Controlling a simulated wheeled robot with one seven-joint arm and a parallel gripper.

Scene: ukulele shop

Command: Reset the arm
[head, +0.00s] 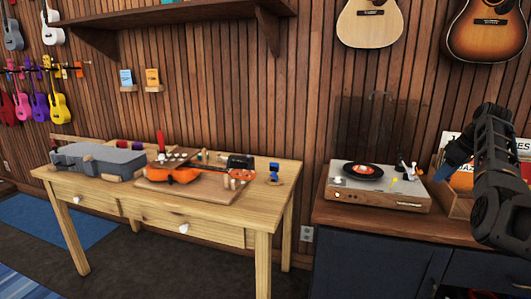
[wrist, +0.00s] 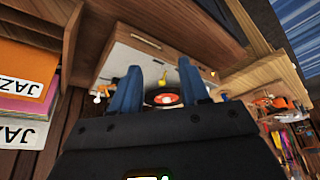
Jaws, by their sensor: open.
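My gripper (head: 452,170) is at the right of the head view, at the end of my black arm, above the dark cabinet. In the wrist view its two blue fingers (wrist: 161,75) stand apart with nothing held between them. Beyond them is the turntable (wrist: 130,62), seen at an angle, with its black record (wrist: 165,97) showing between the fingers. In the head view the turntable (head: 376,187) sits on the cabinet to the left of my gripper, apart from it. Part of the arm is cut off by the right edge.
A record crate (head: 452,199) stands on the cabinet (head: 345,217), behind and beside my arm. A wooden workbench (head: 215,210) at left holds an orange ukulele (head: 183,174) and a grey case (head: 95,157). Guitars (head: 368,24) hang on the wall above. The floor before the workbench looks clear.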

